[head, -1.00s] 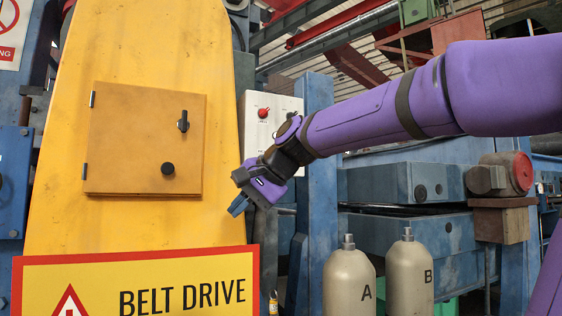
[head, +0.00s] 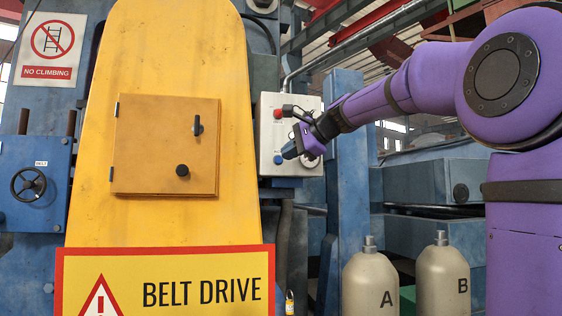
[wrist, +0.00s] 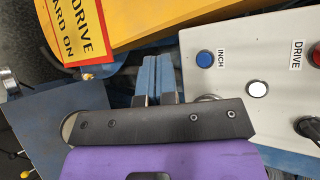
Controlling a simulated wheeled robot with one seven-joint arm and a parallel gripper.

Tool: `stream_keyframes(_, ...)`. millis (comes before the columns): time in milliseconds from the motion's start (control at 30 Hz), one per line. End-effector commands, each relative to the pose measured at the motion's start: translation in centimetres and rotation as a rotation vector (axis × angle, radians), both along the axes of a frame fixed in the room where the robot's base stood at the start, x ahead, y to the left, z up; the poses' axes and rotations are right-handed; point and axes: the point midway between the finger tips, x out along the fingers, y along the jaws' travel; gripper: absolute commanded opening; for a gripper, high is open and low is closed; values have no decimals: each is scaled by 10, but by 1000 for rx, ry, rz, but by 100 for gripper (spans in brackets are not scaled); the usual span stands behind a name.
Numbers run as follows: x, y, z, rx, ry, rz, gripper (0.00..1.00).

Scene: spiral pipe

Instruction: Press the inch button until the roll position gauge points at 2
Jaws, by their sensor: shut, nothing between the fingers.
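The inch button is a blue round button (head: 278,159) low on the pale control panel (head: 298,98) right of the yellow belt guard. In the wrist view the blue button (wrist: 205,58) sits beside its INCH label. My gripper (head: 288,151) is shut and empty, with its blue fingers just in front of the panel and close to the button. In the wrist view my fingertips (wrist: 158,60) point left of the button, apart from it in the picture. I cannot make out the roll position gauge in either view.
A red button (head: 277,113) sits higher on the panel, and a white button (wrist: 257,89) shows in the wrist view. The yellow guard (head: 222,70) with an orange box door (head: 150,140) stands to the left. Bottles A (head: 371,285) and B (head: 443,280) stand below right.

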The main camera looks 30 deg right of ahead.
Motion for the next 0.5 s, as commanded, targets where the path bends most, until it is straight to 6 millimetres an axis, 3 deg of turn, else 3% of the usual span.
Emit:
stream_keyframes(267, 9, -3, -1, 0, 2, 1, 0)
stream_keyframes(500, 36, -13, -1, -1, 2, -1, 0)
